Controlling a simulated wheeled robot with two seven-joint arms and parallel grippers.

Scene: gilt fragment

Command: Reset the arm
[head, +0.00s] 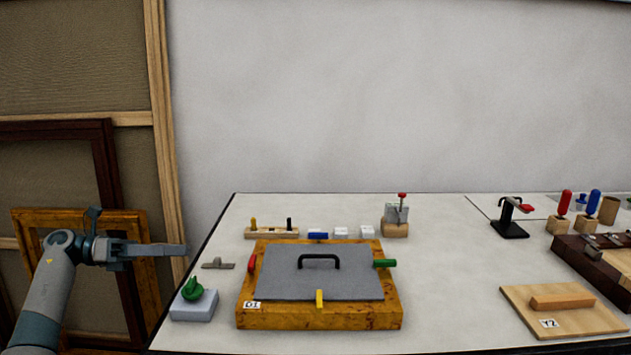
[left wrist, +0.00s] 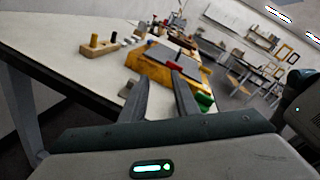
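My left arm comes in from the left in the head view. Its gripper (head: 184,249) is held off the left edge of the table, level, with the fingers pointing right. In the left wrist view the two fingers of this gripper (left wrist: 158,77) stand apart with nothing held between them. The gripper appears clear of the table (head: 450,240) and of the things on it. My right arm and gripper are not in view.
Nearest are a green knob (head: 194,290) on a pale block and a wooden frame (head: 320,318) with a grey handled panel (head: 345,284). A peg block (head: 271,233) stands behind. Picture frames (head: 100,150) lean at left.

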